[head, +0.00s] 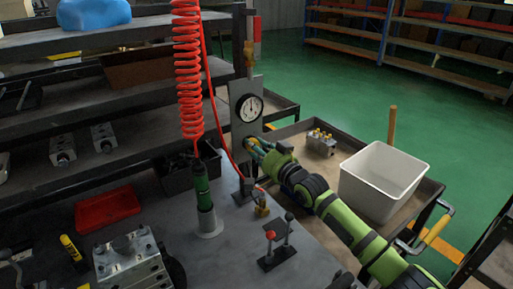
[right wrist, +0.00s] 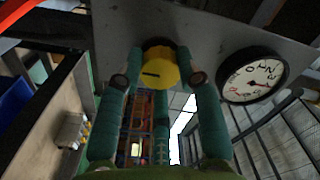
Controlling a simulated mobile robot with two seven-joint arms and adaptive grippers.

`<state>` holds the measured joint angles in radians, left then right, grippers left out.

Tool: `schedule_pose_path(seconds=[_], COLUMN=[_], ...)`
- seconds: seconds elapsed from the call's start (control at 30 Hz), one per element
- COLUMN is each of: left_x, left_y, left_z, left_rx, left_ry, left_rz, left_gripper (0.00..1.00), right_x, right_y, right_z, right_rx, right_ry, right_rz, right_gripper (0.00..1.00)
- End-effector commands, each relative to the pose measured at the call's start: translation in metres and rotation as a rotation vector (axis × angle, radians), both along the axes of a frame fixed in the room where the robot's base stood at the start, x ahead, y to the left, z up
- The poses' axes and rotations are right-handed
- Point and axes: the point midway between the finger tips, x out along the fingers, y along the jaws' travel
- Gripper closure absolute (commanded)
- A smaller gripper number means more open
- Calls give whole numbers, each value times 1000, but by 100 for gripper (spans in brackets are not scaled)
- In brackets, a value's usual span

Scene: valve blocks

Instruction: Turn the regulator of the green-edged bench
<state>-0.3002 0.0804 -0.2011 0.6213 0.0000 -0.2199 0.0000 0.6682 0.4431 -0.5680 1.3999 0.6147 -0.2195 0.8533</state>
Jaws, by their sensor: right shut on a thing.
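The regulator's yellow round knob (right wrist: 160,72), with a dark slot mark, shows in the right wrist view on a grey plate. The fingers of my right gripper (right wrist: 158,80) are shut on it from both sides. In the head view my right gripper (head: 262,148) is at the lower part of the upright plate (head: 243,88), hiding most of the knob. A round white gauge (head: 249,107) sits just above; it also shows beside the knob in the right wrist view (right wrist: 252,79). The plate stands at the back of the grey bench top (head: 225,250). No green edge shows. My left gripper is out of view.
A red coiled hose (head: 187,75) hangs left of the plate, above a green-handled tool (head: 202,185). A small lever block (head: 277,252) and a metal valve block (head: 130,262) are on the bench. A cart with a white bin (head: 382,180) stands to the right.

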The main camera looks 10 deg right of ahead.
Motion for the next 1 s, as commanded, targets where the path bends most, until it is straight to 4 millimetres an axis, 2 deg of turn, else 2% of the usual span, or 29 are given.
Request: schedule_pose_path(seconds=[0.37, 1.0], left_x=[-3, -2], left_y=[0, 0], left_z=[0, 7], left_rx=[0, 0], left_ry=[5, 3], left_rz=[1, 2], left_gripper=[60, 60], right_x=[0, 0], right_y=[-1, 0], right_z=[2, 5], right_rx=[-94, -621], right_ry=[-43, -262], right_rz=[-1, -2], right_gripper=[97, 97])
